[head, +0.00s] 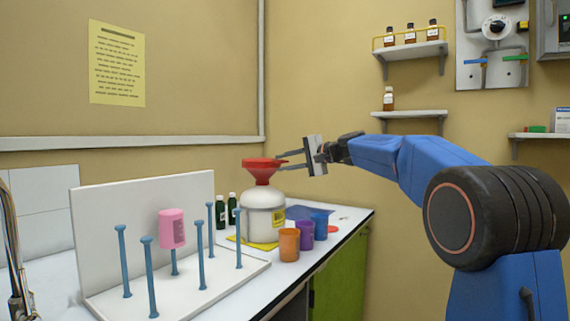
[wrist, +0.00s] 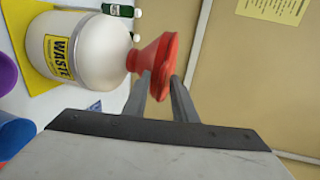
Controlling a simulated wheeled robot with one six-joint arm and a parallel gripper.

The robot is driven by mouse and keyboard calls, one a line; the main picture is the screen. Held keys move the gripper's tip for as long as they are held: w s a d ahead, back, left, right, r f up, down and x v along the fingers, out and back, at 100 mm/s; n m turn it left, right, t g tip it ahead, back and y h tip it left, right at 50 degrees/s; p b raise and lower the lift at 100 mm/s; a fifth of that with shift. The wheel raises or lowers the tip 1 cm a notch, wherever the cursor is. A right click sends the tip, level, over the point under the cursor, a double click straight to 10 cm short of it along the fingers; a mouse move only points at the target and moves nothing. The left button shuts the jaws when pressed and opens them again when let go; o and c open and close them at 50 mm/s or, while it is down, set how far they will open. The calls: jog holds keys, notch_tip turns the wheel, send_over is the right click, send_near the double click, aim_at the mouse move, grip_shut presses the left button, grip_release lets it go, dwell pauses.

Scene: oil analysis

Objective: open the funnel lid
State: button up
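A red funnel (head: 262,173) with its red lid (head: 262,161) on top stands in the mouth of a white waste bottle (head: 262,212) on the counter. The wrist view shows the funnel (wrist: 151,56), the lid (wrist: 168,48) and the bottle (wrist: 85,48) lying sideways in the picture. My gripper (head: 279,160) is level with the funnel top, on its right side. In the wrist view its two fingers (wrist: 160,84) are apart, with tips at the lid's near rim. I cannot tell whether they touch it. The lid looks closed.
Orange (head: 289,244), purple (head: 305,235) and blue (head: 320,225) cups stand right of the bottle. Small dark green bottles (head: 220,214) stand left of it. A white peg rack (head: 225,286) with a pink cup (head: 172,229) is at the front left.

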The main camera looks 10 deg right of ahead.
grip_shut()
